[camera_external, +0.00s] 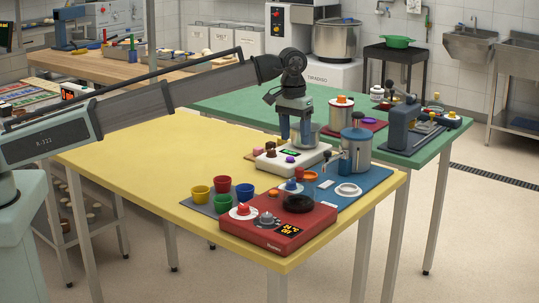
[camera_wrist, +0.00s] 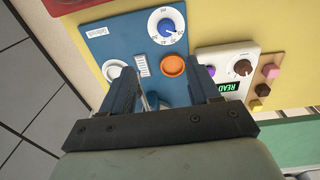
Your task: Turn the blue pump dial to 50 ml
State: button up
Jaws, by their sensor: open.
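The blue pump dial (camera_wrist: 166,27) is a blue knob on a white disc with printed marks, near the top of the wrist view. In the external view the dial (camera_external: 292,186) sits at the left end of the blue pump panel (camera_external: 373,183). The pump vessel (camera_external: 355,155), grey with a blue lid, stands on that panel. My gripper (camera_external: 295,133) is open and points down, above and behind the dial, around the white device. In the wrist view my gripper (camera_wrist: 163,92) has its fingers apart, with the dial beyond them, untouched.
An orange button (camera_wrist: 173,66), a white slotted strip (camera_wrist: 142,65) and a white ring (camera_wrist: 115,70) lie near the dial. A white device (camera_external: 291,158) with a green display adjoins the panel. A red hotplate unit (camera_external: 278,226) and coloured cups (camera_external: 222,184) stand in front.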

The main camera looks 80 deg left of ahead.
jog(key=shift+g, duration=0.3)
jog(key=f, duration=0.9)
jog(key=s+f, duration=0.1)
jog(key=f, duration=0.3)
jog(key=shift+a+f, duration=0.15)
jog(key=shift+f, duration=0.2)
jog(key=c, duration=1)
